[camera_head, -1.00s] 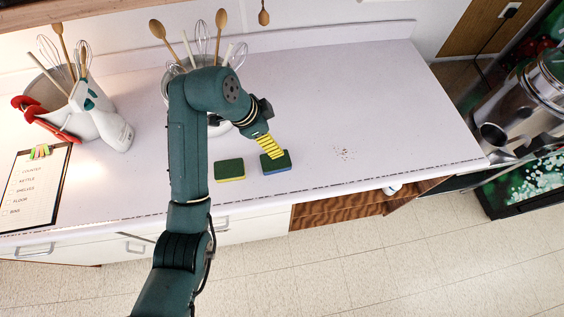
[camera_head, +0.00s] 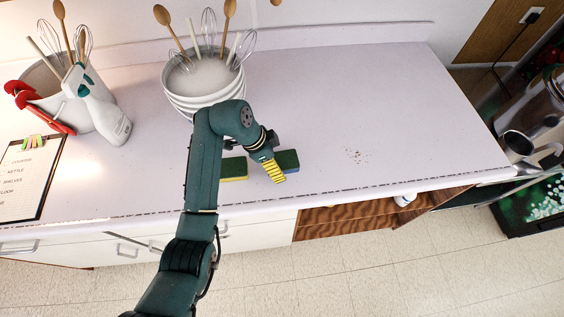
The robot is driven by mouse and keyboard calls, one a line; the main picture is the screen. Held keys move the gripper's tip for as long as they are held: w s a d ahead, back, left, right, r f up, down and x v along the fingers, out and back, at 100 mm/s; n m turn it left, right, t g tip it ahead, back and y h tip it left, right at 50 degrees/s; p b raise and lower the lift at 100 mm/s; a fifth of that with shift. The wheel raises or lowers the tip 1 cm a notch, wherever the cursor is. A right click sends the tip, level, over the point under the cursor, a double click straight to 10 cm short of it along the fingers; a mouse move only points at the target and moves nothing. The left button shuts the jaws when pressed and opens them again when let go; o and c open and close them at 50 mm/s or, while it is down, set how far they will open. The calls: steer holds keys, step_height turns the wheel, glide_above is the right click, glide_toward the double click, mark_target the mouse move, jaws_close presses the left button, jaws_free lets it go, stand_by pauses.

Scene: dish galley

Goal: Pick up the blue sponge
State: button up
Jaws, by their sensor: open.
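The blue sponge (camera_head: 290,164), with a dark green top and a blue lower side, lies flat on the white counter (camera_head: 400,100). My gripper (camera_head: 276,177), with yellow ribbed fingers, is open and points down at the left part of this sponge, hiding some of it. I cannot tell from this view whether the fingers touch it. A second sponge (camera_head: 234,170), with a dark green top and a yellow lower side, lies just to the left, partly behind my arm.
Crumbs (camera_head: 357,156) lie right of the sponges.

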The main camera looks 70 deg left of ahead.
mark_target(279, 160)
steer(key=shift+x, duration=0.95)
steer(key=c, duration=0.8)
steer(key=shift+r, duration=0.1)
step_height(279, 160, up, 10)
steer(key=shift+o, duration=0.9)
steer(key=c, duration=0.5)
